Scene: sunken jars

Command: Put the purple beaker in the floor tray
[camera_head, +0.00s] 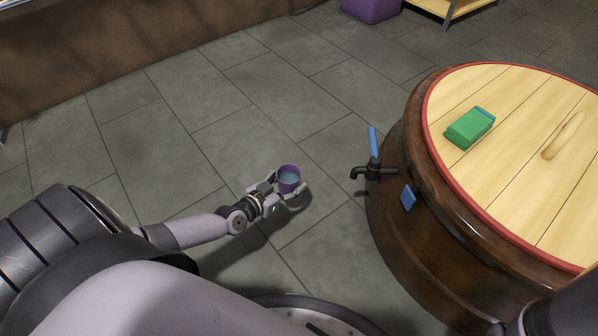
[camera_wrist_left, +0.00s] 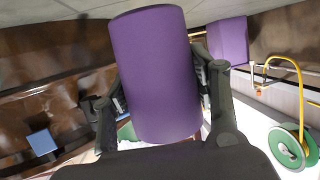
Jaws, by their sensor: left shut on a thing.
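The purple beaker (camera_head: 289,180) is held over the grey floor in the middle of the head view, its open mouth facing up and a bluish-teal colour inside. My left gripper (camera_head: 282,190) is shut on it, a finger on each side. In the left wrist view the beaker (camera_wrist_left: 155,75) fills the middle, between the two dark fingers of my left gripper (camera_wrist_left: 160,100). I cannot make out a floor tray in either view. My right gripper is not in view.
A wooden barrel (camera_head: 385,225) with a black tap (camera_head: 372,172) stands right of the beaker. A green block (camera_head: 469,127) lies on its lid. A purple box (camera_head: 370,8) and a wooden shelf (camera_head: 440,8) are at the back. The floor left of the beaker is clear.

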